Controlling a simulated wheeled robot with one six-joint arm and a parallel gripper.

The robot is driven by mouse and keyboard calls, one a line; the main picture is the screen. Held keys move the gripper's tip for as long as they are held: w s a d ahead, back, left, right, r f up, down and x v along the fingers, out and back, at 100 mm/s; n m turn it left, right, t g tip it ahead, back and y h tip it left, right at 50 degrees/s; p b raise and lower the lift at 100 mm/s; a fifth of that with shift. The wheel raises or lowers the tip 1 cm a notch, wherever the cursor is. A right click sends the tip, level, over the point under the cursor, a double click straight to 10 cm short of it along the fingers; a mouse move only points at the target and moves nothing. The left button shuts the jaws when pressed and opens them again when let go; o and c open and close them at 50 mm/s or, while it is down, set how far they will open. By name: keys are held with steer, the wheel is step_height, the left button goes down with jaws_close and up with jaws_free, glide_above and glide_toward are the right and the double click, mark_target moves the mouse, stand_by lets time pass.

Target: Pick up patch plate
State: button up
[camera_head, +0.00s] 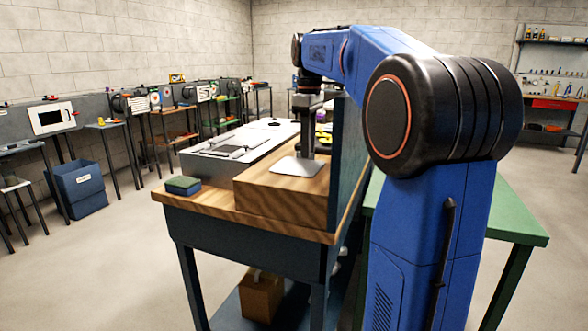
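A thin, pale grey plate (292,168), which looks like the patch plate, lies flat on top of a wooden block (280,199) near the front of the workbench. My gripper (308,150) points straight down over the back right part of the plate. Its fingertips are at or just above the plate; I cannot tell whether they touch it. The fingers look like one dark narrow shape from here, so the gap between them does not show.
A grey metal duct box (215,168) with dark parts on top stands left of the block. A green and blue sponge-like block (183,185) sits at the bench's left corner. A dark upright panel (346,150) rises close on the right. A green table (520,225) stands farther right.

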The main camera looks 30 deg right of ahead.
steer(key=shift+f, duration=0.3)
steer(key=shift+c, duration=0.6)
jaws_close()
